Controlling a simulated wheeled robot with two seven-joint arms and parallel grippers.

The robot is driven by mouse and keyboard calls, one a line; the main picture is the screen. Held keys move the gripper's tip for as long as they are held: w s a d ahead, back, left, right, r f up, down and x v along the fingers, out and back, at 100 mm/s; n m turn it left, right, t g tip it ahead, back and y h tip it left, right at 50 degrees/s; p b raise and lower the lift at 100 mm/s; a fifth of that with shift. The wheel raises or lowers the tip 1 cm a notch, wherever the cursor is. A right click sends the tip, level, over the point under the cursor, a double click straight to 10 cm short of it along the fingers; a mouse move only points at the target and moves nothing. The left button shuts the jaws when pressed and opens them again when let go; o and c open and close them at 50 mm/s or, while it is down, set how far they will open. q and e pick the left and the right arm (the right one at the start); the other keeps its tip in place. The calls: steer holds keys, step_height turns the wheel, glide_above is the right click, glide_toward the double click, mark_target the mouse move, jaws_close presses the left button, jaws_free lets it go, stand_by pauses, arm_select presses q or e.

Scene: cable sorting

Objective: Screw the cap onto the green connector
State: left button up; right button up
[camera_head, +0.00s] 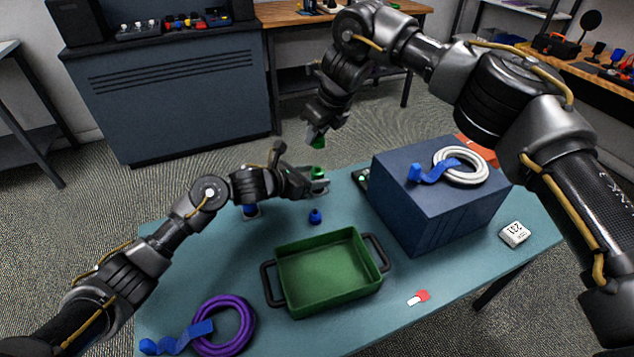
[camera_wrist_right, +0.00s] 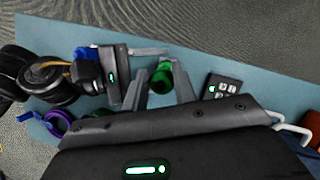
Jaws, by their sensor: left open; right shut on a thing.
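The green connector (camera_head: 317,172) is at the fingers of my left gripper (camera_head: 320,184), above the table's far edge. My left gripper is open around or beside it; I cannot tell if they touch. My right gripper (camera_head: 318,134) is shut on a green piece, seemingly the cap (camera_head: 319,143), and holds it above the connector, apart from it. In the right wrist view, a green round piece (camera_wrist_right: 161,80) shows between the right fingers, close to my left gripper (camera_wrist_right: 146,72). There, the cap and connector overlap and are hard to tell apart.
A small blue piece (camera_head: 315,216) stands on the table (camera_head: 225,265). A green tray (camera_head: 325,272) lies in front. A blue box (camera_head: 435,205) carries a white cable coil (camera_head: 482,170). A purple coil (camera_head: 248,327) lies front left, a red-and-white piece (camera_head: 419,298) front right.

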mark_target(322, 174)
arm_select(q)
steer(key=shift+x, duration=2.1)
steer(key=shift+s, duration=0.1)
jaws_close()
